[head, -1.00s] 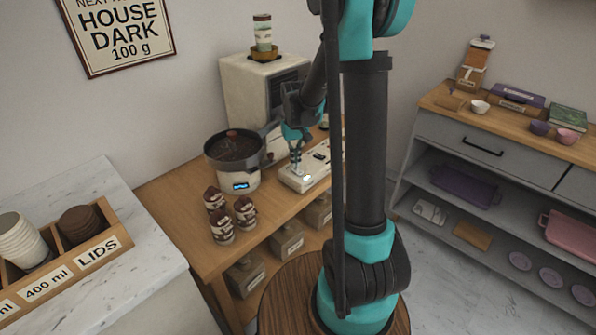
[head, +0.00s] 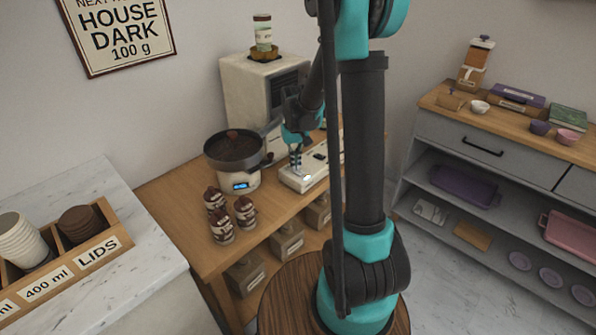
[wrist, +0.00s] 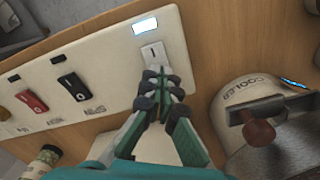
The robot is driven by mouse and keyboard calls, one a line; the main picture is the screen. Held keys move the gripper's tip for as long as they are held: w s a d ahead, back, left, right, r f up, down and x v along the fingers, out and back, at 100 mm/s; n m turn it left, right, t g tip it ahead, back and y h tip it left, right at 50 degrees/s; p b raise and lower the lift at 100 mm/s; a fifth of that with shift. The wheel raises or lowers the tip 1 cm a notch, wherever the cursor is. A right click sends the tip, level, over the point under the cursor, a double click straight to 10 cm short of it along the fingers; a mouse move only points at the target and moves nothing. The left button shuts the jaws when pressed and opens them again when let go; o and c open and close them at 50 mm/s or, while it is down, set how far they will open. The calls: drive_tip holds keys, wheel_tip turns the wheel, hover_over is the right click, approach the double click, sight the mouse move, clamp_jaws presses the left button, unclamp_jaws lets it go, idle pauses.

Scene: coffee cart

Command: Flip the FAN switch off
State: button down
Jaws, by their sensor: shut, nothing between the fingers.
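A white switch panel (wrist: 110,62) lies on the wooden cart and also shows in the head view (head: 291,180). A white rocker switch (wrist: 153,52) sits at its near end, beside a lit pale indicator (wrist: 145,27). A black switch (wrist: 72,86) and a red switch (wrist: 31,100) are further left. My gripper (wrist: 163,80) is shut and empty, its fingertips just below the white switch in the wrist view; I cannot tell if they touch it. Any label under that switch is hidden by the fingers, so I cannot read which one is FAN. In the head view my gripper (head: 296,166) is over the panel.
A round white cooler (head: 240,183) with a dark pan (head: 233,148) stands left of the panel. A cream machine (head: 246,95) stands behind. Several small brown-and-white jars (head: 222,228) stand at the cart's front edge.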

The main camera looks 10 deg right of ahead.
drive_tip(key=shift+f, duration=0.1)
drive_tip(key=shift+r, duration=3.55)
drive_tip(key=s+d+f+t, duration=0.2)
drive_tip(key=s, duration=0.9)
drive_tip(key=s+d+f+m+t, duration=0.1)
drive_tip(key=s+d+f+t, duration=0.1)
drive_tip(key=s, duration=0.9)
drive_tip(key=shift+f, duration=0.35)
drive_tip(key=shift+s+a, duration=0.1)
